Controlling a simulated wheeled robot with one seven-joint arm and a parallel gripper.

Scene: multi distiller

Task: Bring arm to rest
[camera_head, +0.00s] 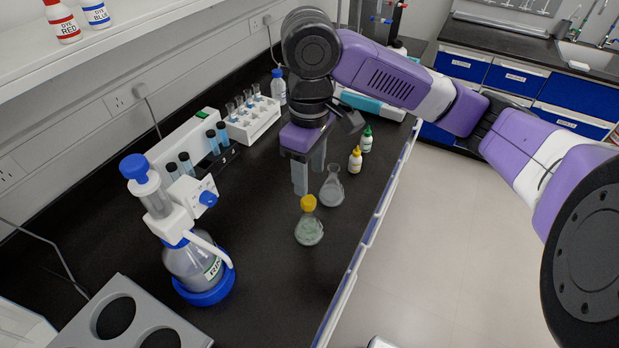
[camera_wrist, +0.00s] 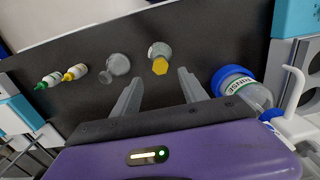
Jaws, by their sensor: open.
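My purple arm reaches in from the right in the head view and bends down over the black bench. My gripper (camera_head: 309,176) points down above the bench, open and empty. In the wrist view my gripper (camera_wrist: 158,86) shows its two grey fingers spread with nothing between them. A flask with a yellow cap (camera_head: 309,230) stands upright in front of the gripper, apart from it. A clear open flask (camera_head: 332,187) stands just right of the fingers; whether they touch it I cannot tell.
A dispenser bottle (camera_head: 196,262) stands at the left, near a grey holed block (camera_head: 133,325). A white tube rack (camera_head: 253,120) and a black device with tubes (camera_head: 217,155) line the wall. Small green-capped (camera_head: 366,140) and yellow-capped bottles (camera_head: 355,160) stand near the bench edge. The front middle bench is clear.

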